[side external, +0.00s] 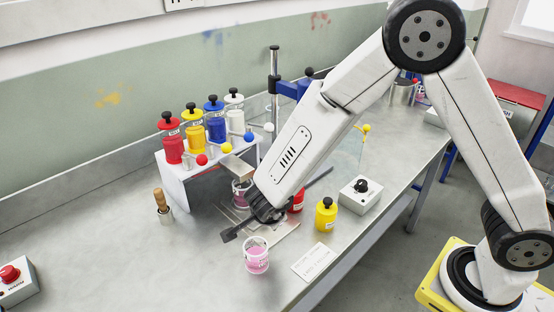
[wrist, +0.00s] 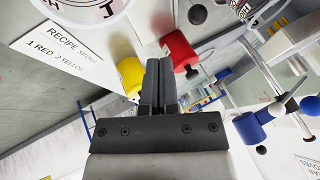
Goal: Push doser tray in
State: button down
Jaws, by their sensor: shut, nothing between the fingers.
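A flat grey metal piece (side external: 284,229), which looks like the doser tray, lies on the bench in front of the white dispenser stand (side external: 174,187); my wrist partly covers it, so I cannot tell how far out it is. A clear cup with pink contents (side external: 257,257) stands on the bench in front of it. A second pink-filled cup (side external: 238,197) stands under the dispenser. My gripper (side external: 229,236) is low over the bench, between the two cups and near the tray. In the wrist view my gripper's fingers (wrist: 159,66) are together and empty.
Red, yellow, blue and white bottles stand on the dispenser stand. A yellow bottle (side external: 326,215), a red bottle (side external: 297,201), a knob box (side external: 361,194) and a recipe card (side external: 313,262) are to the right.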

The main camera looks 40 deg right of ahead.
jog(key=shift+v, duration=2.6)
jog(key=w+d+r+n+t+y, duration=0.3)
jog(key=d+r+n+t+y, duration=0.15)
jog(key=n, duration=0.45)
jog(key=s+d+f+n+g, duration=0.1)
jog(key=s+d+n+g, duration=0.5)
jog(key=s, duration=0.7)
jog(key=d+n, duration=0.2)
jog(key=n, duration=0.2)
jog(key=shift+s+f+y, duration=0.25)
jog(key=shift+f+y, duration=0.1)
jog(key=shift+f, duration=0.05)
jog(key=shift+w, duration=0.1)
